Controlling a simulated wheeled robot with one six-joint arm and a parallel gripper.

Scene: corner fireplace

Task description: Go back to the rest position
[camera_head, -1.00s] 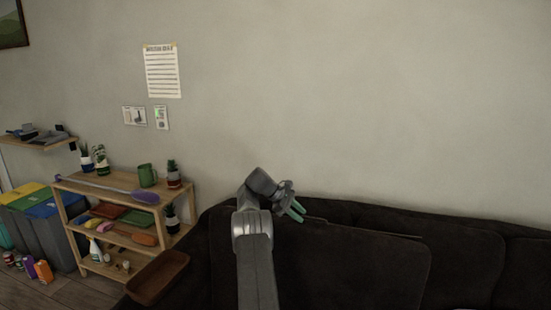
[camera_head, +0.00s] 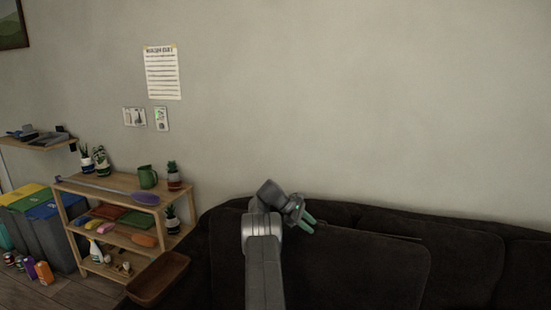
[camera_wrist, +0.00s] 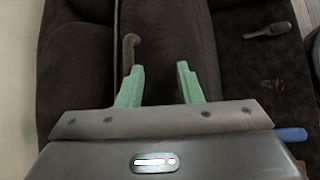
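My gripper (camera_head: 307,222) is in front of the dark sofa (camera_head: 370,268) in the head view, with its green fingers pointing right and down. In the wrist view my gripper (camera_wrist: 160,87) has its two green fingers apart, with nothing between them but the dark sofa cushions (camera_wrist: 72,65) beyond. A thin brown hooked thing (camera_wrist: 130,50) shows just past the left finger; I cannot tell what it is.
A wooden shelf (camera_head: 118,182) with plants, a green mug (camera_head: 148,177) and cleaning things stands at left. A brown tray (camera_head: 158,279) is beside the sofa. Bins (camera_head: 45,235) stand farther left. In the wrist view a dark object (camera_wrist: 268,29) lies at upper right.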

